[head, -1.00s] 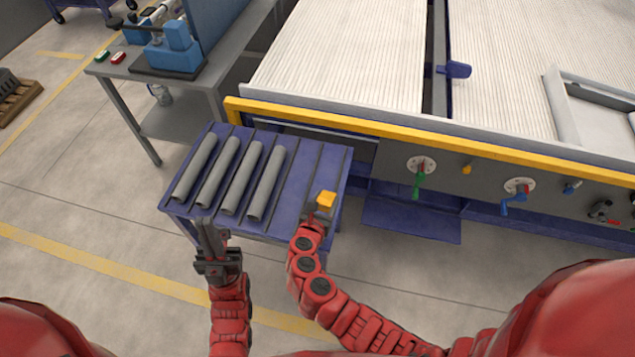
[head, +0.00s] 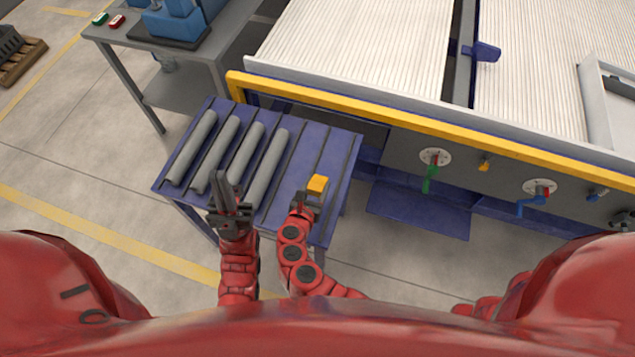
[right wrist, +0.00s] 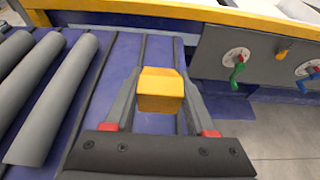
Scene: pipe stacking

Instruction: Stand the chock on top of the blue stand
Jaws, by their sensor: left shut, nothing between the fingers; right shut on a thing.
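The chock is a small yellow block (head: 317,184) at the right part of the blue stand (head: 291,191) in the head view. My right gripper (head: 308,194) is shut on it. In the right wrist view, the chock (right wrist: 160,91) sits between the two fingertips of the right gripper (right wrist: 160,95), with the blue slotted top of the stand (right wrist: 124,52) behind it. Whether the chock touches the stand top is unclear. My left gripper (head: 226,186) is shut and empty, over the front edge of the stand near the pipes' lower ends.
Several grey pipes (head: 192,147) lie side by side on the stand's left half. The stand's right half is otherwise bare. A large machine with a yellow rail (head: 400,122) and handles (head: 430,175) stands right behind it. A grey workbench (head: 185,80) is at the upper left.

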